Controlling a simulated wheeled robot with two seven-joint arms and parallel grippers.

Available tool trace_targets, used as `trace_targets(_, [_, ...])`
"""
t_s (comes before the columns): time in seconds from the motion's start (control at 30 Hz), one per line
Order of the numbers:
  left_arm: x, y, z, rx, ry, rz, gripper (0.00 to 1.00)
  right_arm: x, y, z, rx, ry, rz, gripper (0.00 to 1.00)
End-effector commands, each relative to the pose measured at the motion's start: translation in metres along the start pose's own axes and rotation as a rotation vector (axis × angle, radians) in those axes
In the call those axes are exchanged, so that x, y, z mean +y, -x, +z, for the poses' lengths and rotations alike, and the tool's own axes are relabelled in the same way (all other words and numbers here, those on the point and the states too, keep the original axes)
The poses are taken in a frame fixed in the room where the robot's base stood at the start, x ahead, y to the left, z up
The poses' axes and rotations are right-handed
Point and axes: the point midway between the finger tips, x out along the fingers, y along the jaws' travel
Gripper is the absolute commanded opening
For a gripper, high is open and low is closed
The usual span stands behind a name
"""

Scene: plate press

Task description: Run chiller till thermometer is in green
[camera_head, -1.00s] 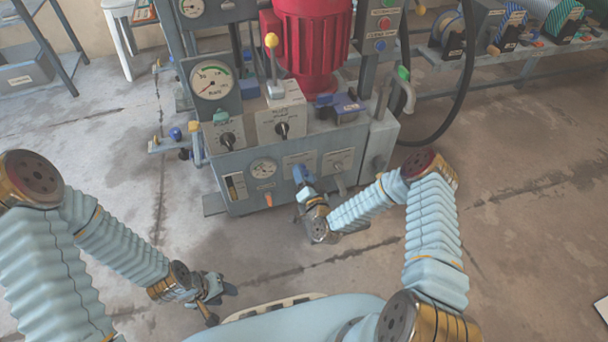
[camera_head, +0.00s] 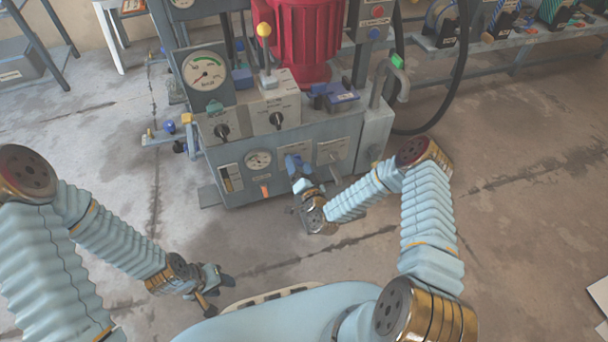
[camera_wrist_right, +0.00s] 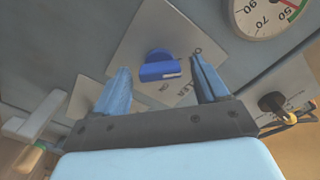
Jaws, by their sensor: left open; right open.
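The chiller knob is a blue rotary knob (camera_wrist_right: 160,68) on a grey label plate on the machine's front panel. My right gripper (camera_wrist_right: 161,64) is open in front of it, with one finger on each side of the knob and gaps showing; the depth between them is unclear. In the head view my right gripper (camera_head: 296,165) covers the knob. The thermometer is a round white dial (camera_head: 258,162) left of that gripper. In the wrist view the dial (camera_wrist_right: 268,12) is partly cut off, showing a green band and a red needle near it. My left gripper (camera_head: 213,284) is open and empty, low above the floor.
A larger gauge (camera_head: 205,72), two black knobs and a yellow-tipped lever (camera_head: 265,42) sit higher on the machine. A red motor (camera_head: 300,35) stands behind.

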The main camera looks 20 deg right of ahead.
Motion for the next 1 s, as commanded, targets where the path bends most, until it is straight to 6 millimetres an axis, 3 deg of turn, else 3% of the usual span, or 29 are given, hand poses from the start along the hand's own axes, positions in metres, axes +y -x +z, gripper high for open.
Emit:
trace_targets(0.53, [0.002, 0.009, -0.001, 0.003, 0.001, -0.002, 0.43, 0.0, 0.115, 0.0, -0.003, -0.001, 0.004, 0.73])
trace_targets(0.7, [0.003, 0.01, -0.001, 0.003, 0.001, -0.002, 0.43, 0.001, 0.131, 0.0, -0.001, 0.0, 0.002, 0.73])
trace_targets(1.0, [0.002, 0.01, -0.001, 0.003, 0.001, -0.003, 0.43, 0.001, 0.134, 0.0, 0.0, 0.001, 0.001, 0.73])
